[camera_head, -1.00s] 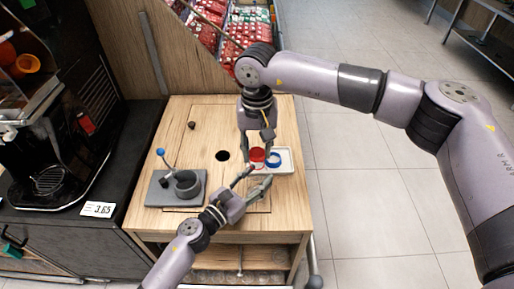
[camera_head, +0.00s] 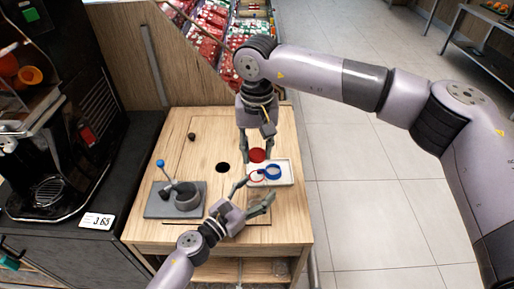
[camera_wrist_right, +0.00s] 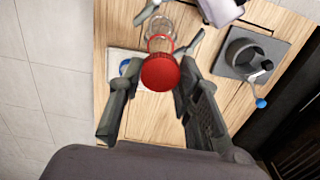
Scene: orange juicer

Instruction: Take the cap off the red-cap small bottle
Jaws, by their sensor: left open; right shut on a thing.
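The red cap (camera_head: 257,155) is between the fingertips of my right gripper (camera_head: 257,158), which is shut on it. It fills the middle of the right wrist view (camera_wrist_right: 160,73). The clear small bottle (camera_wrist_right: 159,24) shows behind the cap in that view, with a red ring at its neck. The cap looks lifted off the neck, with a small gap in the head view. My left gripper (camera_head: 254,194) is open, its two fingers spread on either side near the bottle. Its fingers also show in the right wrist view.
A white tray (camera_head: 285,181) with a blue ring-shaped lid (camera_head: 273,170) lies beside the bottle. A grey block (camera_head: 160,206) with a cup and a blue-tipped lever stands at left. The wooden table (camera_head: 205,135) has a round dark hole. The juicer (camera_head: 50,150) stands far left.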

